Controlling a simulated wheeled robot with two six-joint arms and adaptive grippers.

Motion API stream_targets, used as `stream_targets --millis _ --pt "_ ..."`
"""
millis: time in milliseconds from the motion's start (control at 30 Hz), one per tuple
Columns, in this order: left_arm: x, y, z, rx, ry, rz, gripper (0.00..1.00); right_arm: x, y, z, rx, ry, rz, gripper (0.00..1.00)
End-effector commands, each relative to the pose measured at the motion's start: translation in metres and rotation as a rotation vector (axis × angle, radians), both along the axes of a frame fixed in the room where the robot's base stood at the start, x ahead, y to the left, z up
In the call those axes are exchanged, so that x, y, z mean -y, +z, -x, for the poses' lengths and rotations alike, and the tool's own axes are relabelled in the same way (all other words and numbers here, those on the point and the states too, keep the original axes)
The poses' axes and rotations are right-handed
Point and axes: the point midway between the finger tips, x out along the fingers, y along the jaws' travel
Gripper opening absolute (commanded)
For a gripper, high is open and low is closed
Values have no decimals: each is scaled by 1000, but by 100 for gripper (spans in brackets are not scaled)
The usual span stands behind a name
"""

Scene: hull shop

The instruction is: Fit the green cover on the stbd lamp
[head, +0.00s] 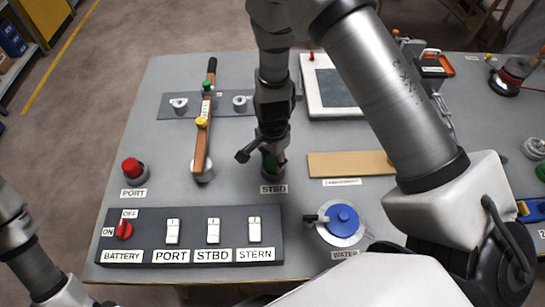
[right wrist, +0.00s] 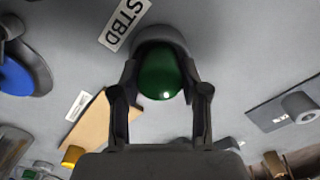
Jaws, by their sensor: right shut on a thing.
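The green cover (head: 271,163) is a dark green dome, and it also shows in the right wrist view (right wrist: 160,75). My right gripper (head: 262,155) is shut on it, with one finger on each side in the right wrist view (right wrist: 160,95). The cover is at the grey stbd lamp base (right wrist: 165,36), beside the STBD label (head: 273,189). The gripper partly hides the base in the head view. I cannot tell whether the cover is fully seated. My left arm shows at the lower left, but its gripper is outside the picture.
A red-topped PORT lamp (head: 133,171) stands to the left. A tan board (head: 345,163) lies right of the gripper.

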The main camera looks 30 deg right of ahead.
Motion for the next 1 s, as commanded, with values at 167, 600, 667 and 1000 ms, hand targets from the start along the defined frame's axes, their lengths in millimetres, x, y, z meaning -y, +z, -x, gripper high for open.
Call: stream_targets --millis 167,600,667,1000 --pt "0 0 0 0 0 0 71 0 0 0 0 0 0 21" --pt "0 0 0 0 0 0 71 0 0 0 0 1 0 93" --pt "0 0 0 0 0 0 71 0 0 0 0 1 0 95" --pt "0 0 0 0 0 0 71 0 0 0 0 1 0 95"
